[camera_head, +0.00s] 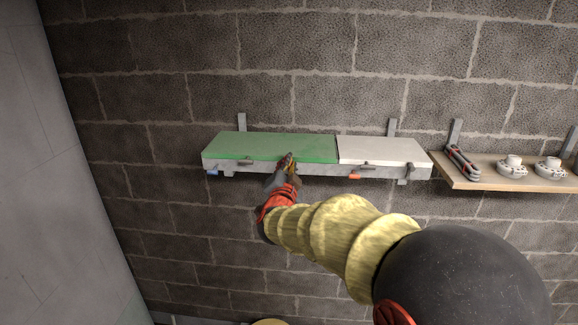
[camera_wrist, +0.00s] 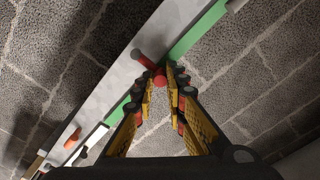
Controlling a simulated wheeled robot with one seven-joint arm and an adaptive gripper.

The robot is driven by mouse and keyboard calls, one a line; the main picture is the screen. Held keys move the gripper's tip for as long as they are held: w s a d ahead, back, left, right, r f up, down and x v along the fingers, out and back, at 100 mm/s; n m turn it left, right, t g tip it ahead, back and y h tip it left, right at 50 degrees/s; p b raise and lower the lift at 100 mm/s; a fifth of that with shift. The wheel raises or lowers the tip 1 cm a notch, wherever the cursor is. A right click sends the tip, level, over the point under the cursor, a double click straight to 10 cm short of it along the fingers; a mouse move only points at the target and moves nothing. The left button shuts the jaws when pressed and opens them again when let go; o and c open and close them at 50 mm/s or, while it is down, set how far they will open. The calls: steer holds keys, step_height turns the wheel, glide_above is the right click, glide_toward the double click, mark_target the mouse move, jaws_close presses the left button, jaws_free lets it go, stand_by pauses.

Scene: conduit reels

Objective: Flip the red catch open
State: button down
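The red catch (camera_wrist: 160,80) is a small red handle on the grey front of the wall-mounted trough (camera_wrist: 115,75). In the wrist view its rounded end shows between the fingertips of my gripper (camera_wrist: 166,76). The fingers are apart, with a gap on at least one side; I cannot tell whether either touches the catch. In the head view my gripper (camera_head: 288,163) is at the front face, below the green lid (camera_head: 275,147), and mostly hides the red catch. The green lid lies flat and closed.
A white lid (camera_head: 380,151) covers the trough's right part. An orange catch (camera_head: 355,177) hangs below it, also seen in the wrist view (camera_wrist: 72,138). A blue catch (camera_head: 212,172) is at the left end. A wooden shelf (camera_head: 480,177) with fittings stands right.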

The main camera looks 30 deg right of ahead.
steer(key=shift+a, duration=0.1)
stand_by(0.4)
steer(key=shift+w+a+f+n+p, duration=0.4)
steer(key=shift+a+f+n+p, duration=0.35)
steer(key=shift+n, duration=2.1)
steer(key=shift+w+a+f+n+p, duration=0.35)
steer(key=shift+f+n+p, duration=0.45)
steer(key=shift+n, duration=2)
steer(key=shift+w+a+f+n+p, duration=0.5)
steer(key=shift+n+p, duration=0.55)
steer(key=shift+n, duration=1.8)
steer(key=shift+s, duration=0.1)
steer(key=c, duration=1.8)
jaws_free()
